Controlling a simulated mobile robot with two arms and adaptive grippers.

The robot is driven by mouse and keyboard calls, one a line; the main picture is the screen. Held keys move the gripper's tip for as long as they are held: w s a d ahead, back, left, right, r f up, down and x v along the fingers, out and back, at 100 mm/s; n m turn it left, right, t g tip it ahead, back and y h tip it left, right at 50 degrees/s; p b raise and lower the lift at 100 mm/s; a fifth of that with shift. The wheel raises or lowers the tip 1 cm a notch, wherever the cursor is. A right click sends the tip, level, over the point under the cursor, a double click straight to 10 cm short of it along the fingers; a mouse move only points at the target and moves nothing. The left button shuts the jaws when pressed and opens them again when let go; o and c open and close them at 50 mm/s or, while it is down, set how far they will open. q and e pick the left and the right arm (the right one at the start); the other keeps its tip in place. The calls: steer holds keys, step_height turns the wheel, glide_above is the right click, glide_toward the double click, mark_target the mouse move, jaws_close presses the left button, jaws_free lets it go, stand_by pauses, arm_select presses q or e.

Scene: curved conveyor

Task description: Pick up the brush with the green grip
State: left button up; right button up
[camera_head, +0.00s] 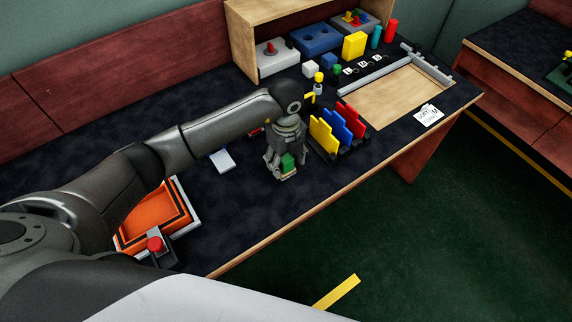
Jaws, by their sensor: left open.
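The brush with the green grip (288,161) is on the dark table near its front edge. Its green grip shows between the fingers of my left gripper (281,167), with a pale part visible below it. My left gripper points down over the brush, with its fingers open around the grip. The gripper partly hides the brush, and I cannot tell whether the fingers touch it. My right gripper is not in view.
A rack with yellow, blue and red pieces (337,130) stands close to the right of my left gripper. An orange tray (152,209) lies at the left, a white item (222,160) behind. A wooden board (390,98) is farther right. The table's front edge is close.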

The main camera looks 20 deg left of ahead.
arm_select(q)
steer(key=c, duration=0.6)
steer(key=shift+r, duration=0.1)
steer(key=c, duration=0.5)
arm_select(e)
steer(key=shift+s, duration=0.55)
arm_select(q)
steer(key=shift+r, duration=0.1)
steer(key=shift+c, duration=0.2)
steer(key=shift+r, duration=0.65)
steer(key=s+d+r+b, duration=0.1)
steer(key=s+d+r, duration=0.1)
steer(key=s+r, duration=0.9)
steer(key=s, duration=0.3)
steer(key=shift+d+r, duration=0.15)
steer(key=shift+r, duration=0.1)
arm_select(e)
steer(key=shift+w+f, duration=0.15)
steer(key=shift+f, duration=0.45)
